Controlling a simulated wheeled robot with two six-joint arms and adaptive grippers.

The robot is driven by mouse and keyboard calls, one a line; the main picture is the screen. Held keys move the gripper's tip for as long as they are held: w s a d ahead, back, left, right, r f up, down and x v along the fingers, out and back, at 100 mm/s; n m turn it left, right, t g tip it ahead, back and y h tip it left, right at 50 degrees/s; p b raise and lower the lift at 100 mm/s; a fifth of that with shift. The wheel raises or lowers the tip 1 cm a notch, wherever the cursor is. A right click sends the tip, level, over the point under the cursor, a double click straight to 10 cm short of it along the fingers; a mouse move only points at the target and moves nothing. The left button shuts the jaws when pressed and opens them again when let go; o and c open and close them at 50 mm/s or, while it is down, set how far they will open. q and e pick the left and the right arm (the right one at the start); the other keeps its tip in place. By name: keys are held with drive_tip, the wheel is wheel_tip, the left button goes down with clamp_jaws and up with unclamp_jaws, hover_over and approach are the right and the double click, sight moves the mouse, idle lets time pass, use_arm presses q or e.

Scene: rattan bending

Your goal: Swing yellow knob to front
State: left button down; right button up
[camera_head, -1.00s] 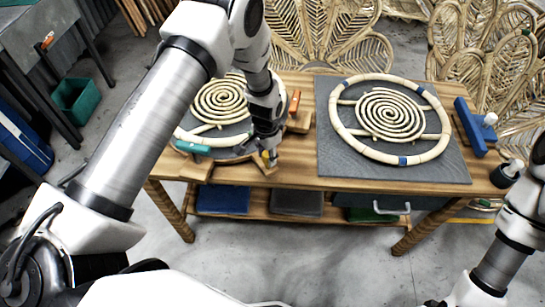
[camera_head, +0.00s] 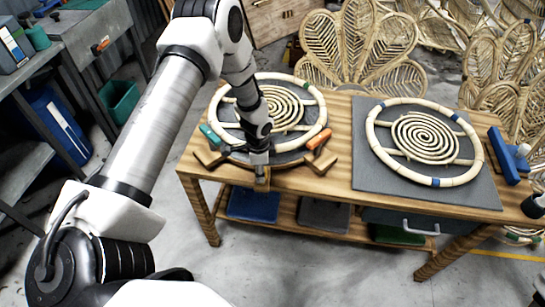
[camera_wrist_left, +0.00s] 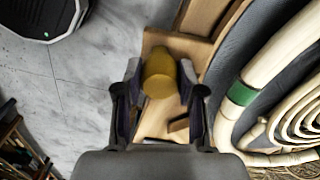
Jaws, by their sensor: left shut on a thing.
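The yellow knob (camera_wrist_left: 160,74) sits between the two fingers of my left gripper (camera_wrist_left: 160,88) in the left wrist view. In the head view, my left gripper (camera_head: 261,160) is at the table's front edge, below the left rattan ring (camera_head: 320,128). The knob (camera_head: 262,183) shows just under the gripper there, partly hidden by it. The gripper is shut on the knob. The ring lies on a round base with a teal handle (camera_head: 209,136) at its front left and an orange handle (camera_head: 322,137) at its front right.
A second rattan ring (camera_head: 435,182) lies on a grey mat (camera_head: 372,186) on the right of the table. A blue clamp (camera_head: 503,157) stands beside it. Rattan chair backs (camera_head: 365,45) stand close behind the table. Grey floor is clear in front.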

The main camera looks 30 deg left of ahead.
use_arm(q)
drive_tip(key=shift+m, duration=0.8)
drive_tip(key=shift+s+a+f+p, duration=0.15)
drive_tip(key=shift+s+a+p, duration=0.15)
drive_tip(key=shift+s+a, duration=0.45)
drive_tip(key=shift+s+a+f+p, duration=0.1)
drive_tip(key=shift+s+a+p, duration=0.3)
drive_tip(key=shift+a, duration=0.55)
drive_tip(key=c, duration=0.9)
unclamp_jaws()
drive_tip(key=shift+o, duration=1)
drive_tip(key=shift+w+a, duration=0.1)
drive_tip(key=shift+w+r, duration=0.1)
wheel_tip(320, 180, up, 12)
